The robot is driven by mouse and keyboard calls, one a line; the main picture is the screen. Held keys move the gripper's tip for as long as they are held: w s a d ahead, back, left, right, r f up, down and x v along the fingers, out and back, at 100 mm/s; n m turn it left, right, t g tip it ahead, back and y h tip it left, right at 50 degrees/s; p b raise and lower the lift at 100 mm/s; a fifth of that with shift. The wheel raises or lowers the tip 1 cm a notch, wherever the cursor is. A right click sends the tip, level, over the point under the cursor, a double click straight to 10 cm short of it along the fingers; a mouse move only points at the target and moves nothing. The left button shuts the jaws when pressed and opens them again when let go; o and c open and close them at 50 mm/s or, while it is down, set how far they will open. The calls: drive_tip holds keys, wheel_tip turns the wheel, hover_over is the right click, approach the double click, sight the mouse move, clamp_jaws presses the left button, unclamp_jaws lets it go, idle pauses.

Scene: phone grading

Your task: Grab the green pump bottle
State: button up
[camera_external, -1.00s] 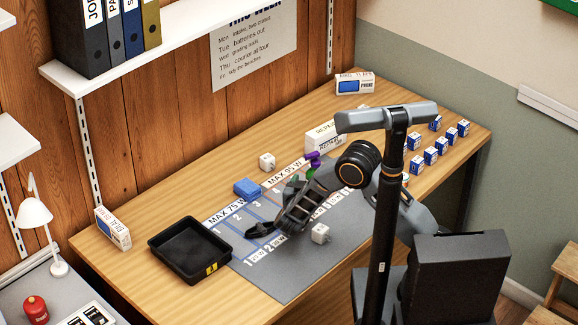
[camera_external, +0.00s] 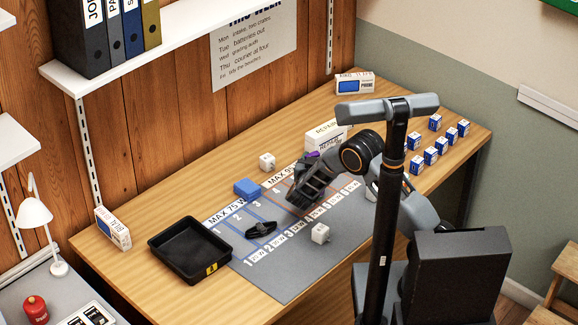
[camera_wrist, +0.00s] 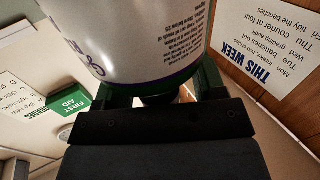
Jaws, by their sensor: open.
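The pump bottle is mostly hidden behind my gripper in the external view, where only a bit of its purple top (camera_external: 313,154) shows. In the wrist view a white label with purple print (camera_wrist: 140,40) fills the top of the picture, very close, with dark green at its edges. My gripper (camera_external: 312,183) is open, over the far middle of the grey mat (camera_external: 290,278). In the wrist view the labelled body stands in front of and partly between the fingers (camera_wrist: 158,92). I cannot tell whether they touch it.
A black tray (camera_external: 178,263) stands left of the mat. A blue block (camera_external: 247,187), a small black item (camera_external: 262,231) and white cubes (camera_external: 320,234) lie on or near it. A white box (camera_external: 322,136) stands close behind my gripper. Several small blue-and-white boxes (camera_external: 430,156) stand at right.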

drive_tip(key=shift+w, duration=0.2)
drive_tip(key=shift+c, duration=0.4)
clamp_jaws()
